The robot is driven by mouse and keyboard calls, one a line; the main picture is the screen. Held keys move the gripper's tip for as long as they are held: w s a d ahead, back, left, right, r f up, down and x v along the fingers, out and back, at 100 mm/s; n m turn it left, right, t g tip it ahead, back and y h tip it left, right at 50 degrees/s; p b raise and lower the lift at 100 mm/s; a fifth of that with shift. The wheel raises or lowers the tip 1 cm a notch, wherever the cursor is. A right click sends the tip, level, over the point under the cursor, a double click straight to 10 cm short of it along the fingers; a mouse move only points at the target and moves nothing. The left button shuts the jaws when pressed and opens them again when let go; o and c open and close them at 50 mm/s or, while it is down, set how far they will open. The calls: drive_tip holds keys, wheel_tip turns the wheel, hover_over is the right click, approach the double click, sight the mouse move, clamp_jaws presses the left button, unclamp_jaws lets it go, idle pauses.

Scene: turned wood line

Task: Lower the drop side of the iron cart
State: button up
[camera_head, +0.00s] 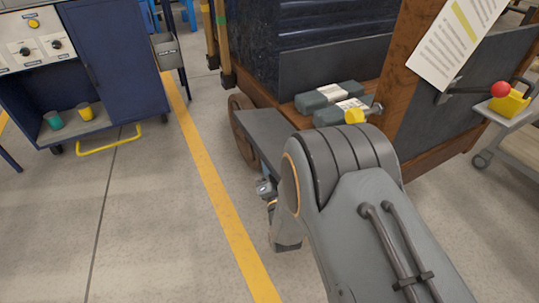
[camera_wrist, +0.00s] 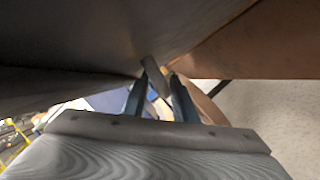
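The iron cart has a rust-brown frame (camera_head: 395,75), a dark wheel (camera_head: 236,118) and grey side panels. One grey panel (camera_head: 262,132) is at the near left, partly hidden by my arm. I cannot tell its exact tilt. My gripper (camera_head: 266,196) is low beside this panel, mostly hidden behind my arm in the head view. In the wrist view, the two fingers of my gripper (camera_wrist: 161,92) stand apart with a small grey metal tab (camera_wrist: 155,76) between their tips. Whether they grip it is unclear. A dark grey surface (camera_wrist: 80,35) lies close above them.
Grey packages (camera_head: 326,98) lie on the cart. A paper sheet (camera_head: 456,35) and a red-knobbed lever (camera_head: 500,89) are at its right. A blue cabinet (camera_head: 118,65) stands left, with a yellow rail (camera_head: 108,145) low in front.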

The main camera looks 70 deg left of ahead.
sight(274, 178)
drive_tip(key=shift+s+r, duration=0.1)
drive_tip(key=shift+p+v, duration=1.05)
drive_tip(key=shift+v, duration=2.85)
drive_tip(key=shift+d, duration=0.1)
drive_tip(key=shift+f, duration=0.25)
drive_tip(key=w+p+v, duration=0.1)
drive_tip(key=p+v, duration=0.1)
drive_tip(key=v, duration=0.6)
drive_tip(key=shift+s+d+f, duration=0.25)
drive_tip(key=shift+s+d, duration=0.05)
drive_tip(key=shift+p, duration=0.4)
